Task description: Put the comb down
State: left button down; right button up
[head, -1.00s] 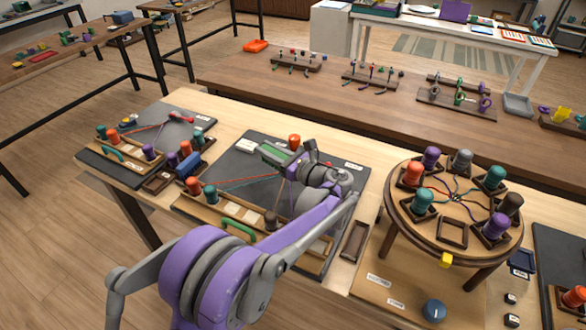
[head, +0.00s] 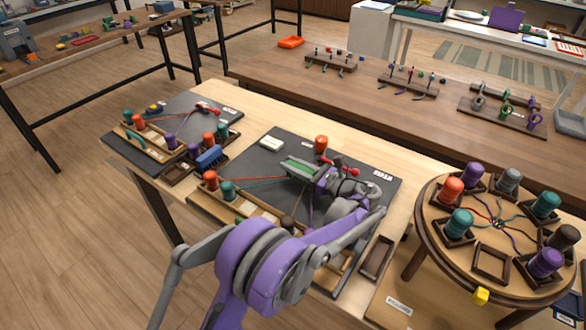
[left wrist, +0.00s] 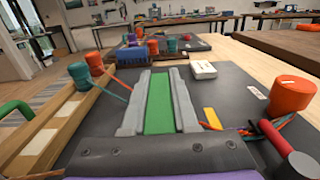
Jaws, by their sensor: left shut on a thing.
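My left gripper (head: 302,167) is above the dark board (head: 270,152) in the middle of the bench. Its grey fingers are shut on a long flat green thing, which I take as the comb (head: 296,168). In the left wrist view the green comb (left wrist: 159,105) lies lengthwise between both fingers. Its teeth cannot be made out, and I cannot tell whether it touches the board. My right gripper is not in view.
An orange bobbin (head: 321,143) and a red-handled tool (head: 351,169) are close to the gripper. Cords run from bobbins in a wooden rack (head: 262,208). A blue brush-like thing (head: 210,157) is left. A round braiding stand (head: 445,225) is right. A white block (head: 271,143) lies behind.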

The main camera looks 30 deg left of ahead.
pick_arm(q)
jog(key=shift+f, duration=0.45)
jog(key=shift+f, duration=0.2)
jog(key=c, duration=0.7)
grip_release()
jog(key=shift+r, duration=0.1)
jog(key=shift+d+r, duration=0.15)
jog(key=shift+d, duration=0.1)
jog(key=d, duration=0.7)
jog(key=shift+s, duration=0.3)
